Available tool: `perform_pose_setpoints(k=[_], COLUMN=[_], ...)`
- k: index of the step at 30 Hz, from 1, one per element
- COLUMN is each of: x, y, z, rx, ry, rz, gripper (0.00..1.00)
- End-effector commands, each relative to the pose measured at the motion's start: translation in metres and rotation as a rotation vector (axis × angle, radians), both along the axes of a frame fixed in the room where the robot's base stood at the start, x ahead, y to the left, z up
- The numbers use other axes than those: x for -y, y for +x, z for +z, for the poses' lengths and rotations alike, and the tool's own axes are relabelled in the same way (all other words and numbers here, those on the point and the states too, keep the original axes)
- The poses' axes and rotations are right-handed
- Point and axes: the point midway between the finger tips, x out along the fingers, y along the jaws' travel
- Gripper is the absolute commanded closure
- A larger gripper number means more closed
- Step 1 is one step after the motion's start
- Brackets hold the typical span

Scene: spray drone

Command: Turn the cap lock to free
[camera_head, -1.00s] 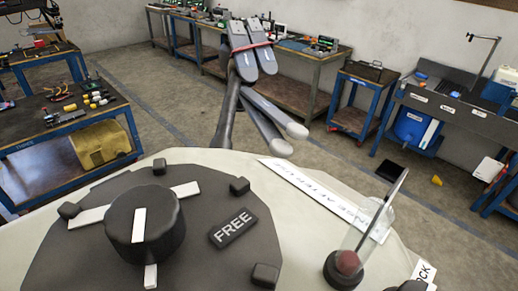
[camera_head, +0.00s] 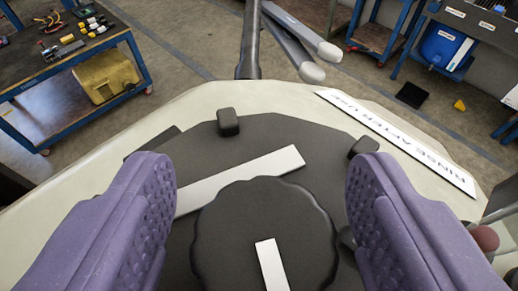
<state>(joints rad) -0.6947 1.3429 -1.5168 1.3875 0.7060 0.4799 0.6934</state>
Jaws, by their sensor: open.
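The cap lock is a round black knob (camera_head: 240,218) with a scalloped edge and a white mark (camera_head: 271,266) on its top. It sits on a dark round plate (camera_head: 265,140) with a white strip (camera_head: 240,180) that runs beside the knob. My gripper (camera_head: 262,205) is open, with its two purple ridged fingers at the left and right of the knob. Gaps show between the fingers and the knob. The FREE label is not visible now. The knob's lower edge is cut off by the frame.
Small black blocks (camera_head: 228,122) stand up from the plate's rim. A white RINSE AFTER USE label (camera_head: 397,140) lies on the pale shell (camera_head: 290,97). A reddish ball-topped part (camera_head: 485,238) stands at the right edge. Grey drone arms (camera_head: 290,35) reach out behind.

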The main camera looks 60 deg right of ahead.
Motion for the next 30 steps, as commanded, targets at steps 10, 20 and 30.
perform_pose_setpoints(k=[10,20,30], x=[0.0013,0.0011,0.0012], y=[0.0004,0.0002,-0.0004], z=[-0.0008,-0.0009,-0.0053], rx=[0.000,0.001,0.007], ry=[0.000,0.000,0.008], rz=[-0.001,0.013,0.175], gripper=[0.59,0.85,0.85])
